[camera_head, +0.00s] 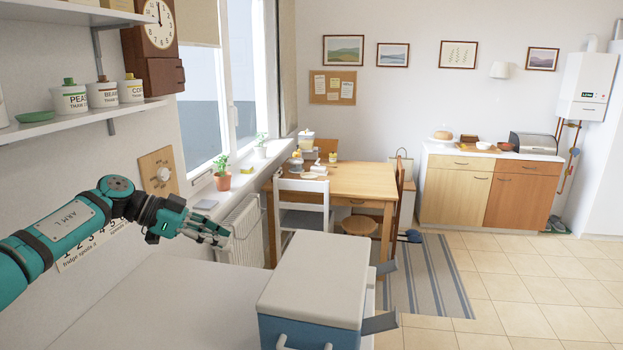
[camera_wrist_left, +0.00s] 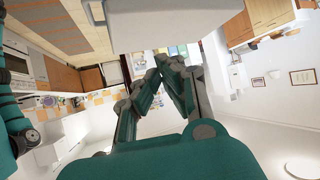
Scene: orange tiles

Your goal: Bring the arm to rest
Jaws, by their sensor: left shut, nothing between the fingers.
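My left arm comes in from the left in the head view, stretched out above a white surface. My left gripper (camera_head: 222,236) is shut and empty, with its fingers pointing right. It hangs in the air to the left of a blue cool box with a white lid (camera_head: 315,279), apart from it. In the left wrist view, the fingertips of my left gripper (camera_wrist_left: 162,66) meet, and a pale box-like shape (camera_wrist_left: 175,22) fills the top middle. My right gripper is in neither view.
The white surface (camera_head: 170,300) below the arm is mostly clear. A wall shelf (camera_head: 80,122) with canisters is above the arm. A radiator (camera_head: 243,230) and window sill with a potted plant (camera_head: 222,180) are behind the gripper. A wooden table (camera_head: 365,181) stands farther back.

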